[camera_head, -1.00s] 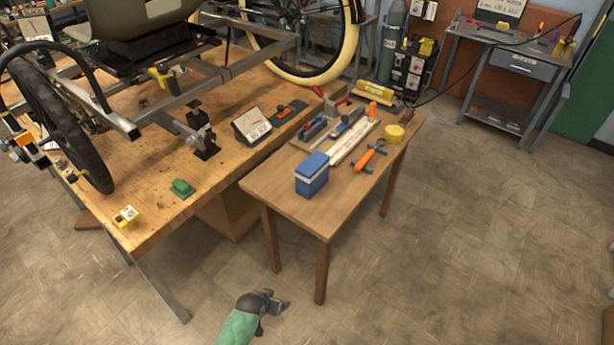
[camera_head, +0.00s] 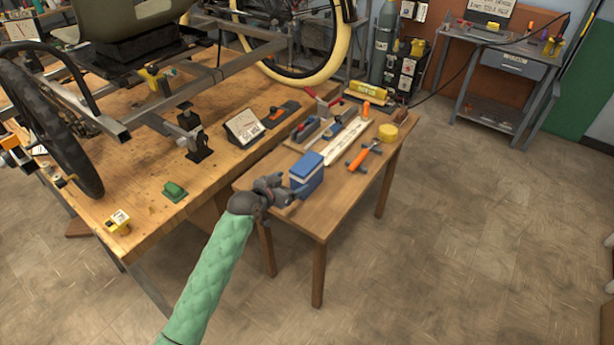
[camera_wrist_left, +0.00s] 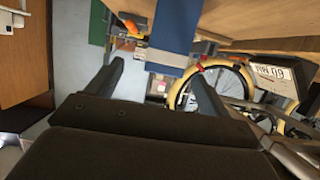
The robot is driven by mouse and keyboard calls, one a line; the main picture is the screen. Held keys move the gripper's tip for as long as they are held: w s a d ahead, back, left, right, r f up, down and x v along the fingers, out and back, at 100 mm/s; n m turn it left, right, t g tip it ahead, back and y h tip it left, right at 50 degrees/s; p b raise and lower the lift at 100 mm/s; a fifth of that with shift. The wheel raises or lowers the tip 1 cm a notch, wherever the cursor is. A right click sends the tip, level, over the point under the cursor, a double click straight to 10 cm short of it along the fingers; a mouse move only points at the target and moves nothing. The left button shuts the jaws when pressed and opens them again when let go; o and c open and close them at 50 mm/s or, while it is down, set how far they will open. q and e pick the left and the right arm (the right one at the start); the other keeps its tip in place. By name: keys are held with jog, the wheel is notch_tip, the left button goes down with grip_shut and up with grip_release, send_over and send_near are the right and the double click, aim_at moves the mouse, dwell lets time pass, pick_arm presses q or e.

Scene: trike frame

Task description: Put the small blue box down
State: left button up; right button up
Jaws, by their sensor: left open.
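The small blue box (camera_head: 307,175), blue with a pale band under its lid, stands upright on the small wooden table (camera_head: 330,215) near its front left corner. My left gripper (camera_head: 284,190) is at the box's left side in the head view, its fingers pointing toward it. In the left wrist view the blue box (camera_wrist_left: 174,30) shows at the top, beyond and between the two open fingers (camera_wrist_left: 155,82). The gripper is open; whether a finger touches the box I cannot tell. My right gripper is not in view.
The large workbench (camera_head: 150,185) with the trike frame stands close at the left. Open floor (camera_head: 470,240) lies to the right.

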aim_at(304, 165)
pick_arm(q)
jog(key=shift+w+d+r, duration=0.1)
jog(key=shift+w+r, duration=0.15)
jog(key=shift+w, duration=0.2)
jog(key=shift+w+d+r, duration=0.1)
jog(key=shift+w+r, duration=0.15)
jog(key=shift+w, duration=0.2)
jog(key=shift+w+d, duration=0.1)
jog(key=shift+w, duration=0.2)
jog(key=shift+w+d, duration=0.2)
jog(key=shift+w, duration=0.1)
jog(key=shift+w+d+f+p, duration=0.2)
jog(key=shift+w+d+p, duration=0.2)
jog(key=shift+w+p, duration=0.15)
jog(key=shift+w+d, duration=0.15)
jog(key=shift+w, duration=0.05)
jog(key=p+x, duration=0.2)
jog(key=x, duration=0.2)
jog(key=shift+r, duration=0.1)
jog(key=shift+w+d+f, duration=0.2)
jog(key=shift+w+f, duration=0.05)
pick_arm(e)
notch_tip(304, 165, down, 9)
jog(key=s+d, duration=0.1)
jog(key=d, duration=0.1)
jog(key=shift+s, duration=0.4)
pick_arm(q)
jog(key=shift+c, duration=0.4)
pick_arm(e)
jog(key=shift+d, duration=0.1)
